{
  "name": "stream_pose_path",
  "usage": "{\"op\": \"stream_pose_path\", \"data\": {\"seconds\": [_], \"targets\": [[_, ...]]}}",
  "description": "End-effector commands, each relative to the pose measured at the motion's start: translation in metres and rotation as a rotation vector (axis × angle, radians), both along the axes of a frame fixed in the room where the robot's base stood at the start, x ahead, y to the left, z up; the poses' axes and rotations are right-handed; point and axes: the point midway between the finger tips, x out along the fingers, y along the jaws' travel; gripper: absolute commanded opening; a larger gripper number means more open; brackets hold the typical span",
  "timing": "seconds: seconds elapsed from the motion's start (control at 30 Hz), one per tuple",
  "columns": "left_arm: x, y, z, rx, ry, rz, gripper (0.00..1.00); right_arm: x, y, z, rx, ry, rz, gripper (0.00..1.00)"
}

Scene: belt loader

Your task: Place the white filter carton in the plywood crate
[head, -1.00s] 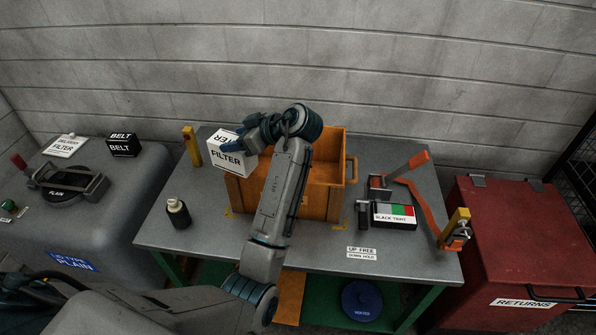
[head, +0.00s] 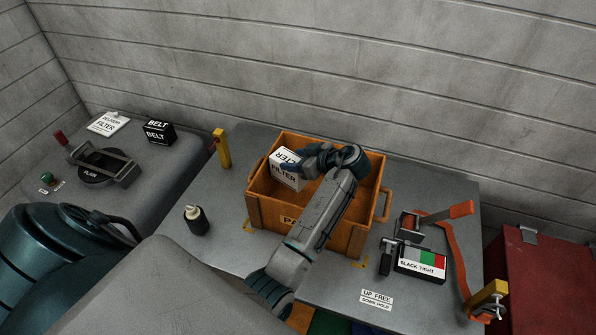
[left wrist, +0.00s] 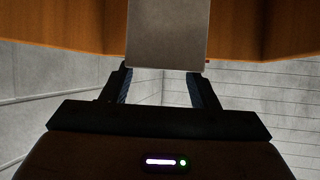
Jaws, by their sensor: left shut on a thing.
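The white filter carton (head: 284,172) has black FILTER lettering and shows inside the outline of the plywood crate (head: 352,243), near its left side. My left gripper (head: 296,163) is shut on the carton; the arm reaches over the crate's front and hides part of its inside. In the left wrist view the carton (left wrist: 167,35) shows as a plain grey face between the fingers (left wrist: 161,88), with the orange-brown crate wall (left wrist: 60,25) behind it. I cannot tell whether the carton touches the crate floor. My right gripper is not in view.
A yellow post (head: 222,149) stands at the back left. Right of the crate are a clamp tool with an orange handle (head: 447,214) and a SLACK TIGHT gauge (head: 421,263).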

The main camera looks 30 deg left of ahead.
Motion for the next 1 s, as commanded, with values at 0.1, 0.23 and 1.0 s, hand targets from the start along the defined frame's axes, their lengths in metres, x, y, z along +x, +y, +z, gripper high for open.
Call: {"op": "stream_pose_path", "data": {"seconds": [0.1, 0.23, 1.0], "targets": [[0.0, 0.0, -0.015, 0.002, 0.001, -0.001, 0.0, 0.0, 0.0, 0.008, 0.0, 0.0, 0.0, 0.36], [0.0, 0.0, -0.025, 0.002, -0.001, 0.001, 0.0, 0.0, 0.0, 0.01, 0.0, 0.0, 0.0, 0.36], [0.0, 0.0, -0.073, 0.001, -0.003, 0.001, 0.0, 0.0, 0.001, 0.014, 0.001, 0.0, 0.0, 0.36]]}}
